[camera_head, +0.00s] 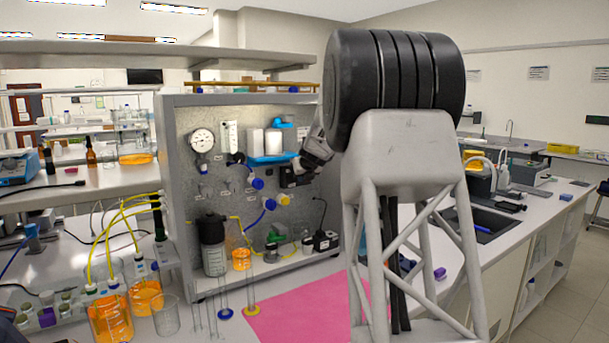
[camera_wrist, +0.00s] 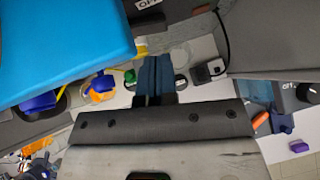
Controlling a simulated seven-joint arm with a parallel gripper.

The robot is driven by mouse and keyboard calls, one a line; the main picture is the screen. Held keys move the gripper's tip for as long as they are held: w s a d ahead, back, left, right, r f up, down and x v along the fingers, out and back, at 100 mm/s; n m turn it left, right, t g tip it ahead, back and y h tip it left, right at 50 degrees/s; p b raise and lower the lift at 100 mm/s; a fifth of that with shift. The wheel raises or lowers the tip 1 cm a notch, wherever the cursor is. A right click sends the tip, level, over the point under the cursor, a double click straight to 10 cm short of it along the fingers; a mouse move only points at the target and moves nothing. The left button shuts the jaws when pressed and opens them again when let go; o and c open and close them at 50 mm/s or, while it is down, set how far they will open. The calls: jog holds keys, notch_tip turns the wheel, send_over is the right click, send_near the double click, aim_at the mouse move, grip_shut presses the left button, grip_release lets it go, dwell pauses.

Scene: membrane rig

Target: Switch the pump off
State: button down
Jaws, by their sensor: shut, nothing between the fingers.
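My gripper (camera_head: 290,178) is in front of the upright grey panel of the rig, just below and right of a blue tray. In the wrist view its two dark fingers (camera_wrist: 155,78) are together with nothing between them. A small black device with a cable (camera_head: 326,240) stands on the rig's lower shelf at the right; it may be the pump. It also shows in the wrist view (camera_wrist: 207,70), beyond and right of the fingertips, apart from them.
The blue tray (camera_wrist: 60,45) fills the upper left of the wrist view, close to my fingers. Orange-filled bottles (camera_head: 110,318) and glass cylinders stand at the left front. A pink mat (camera_head: 300,310) lies clear.

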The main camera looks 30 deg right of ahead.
aim_at(292, 178)
jog(key=shift+w+d, duration=0.15)
jog(key=shift+w, duration=0.55)
jog(key=shift+w+d, duration=0.15)
jog(key=shift+w, duration=0.55)
jog(key=shift+w+d, duration=0.1)
jog(key=shift+w+d+n+y, duration=0.35)
jog(key=shift+w+n+y, duration=0.3)
jog(key=shift+n, duration=0.15)
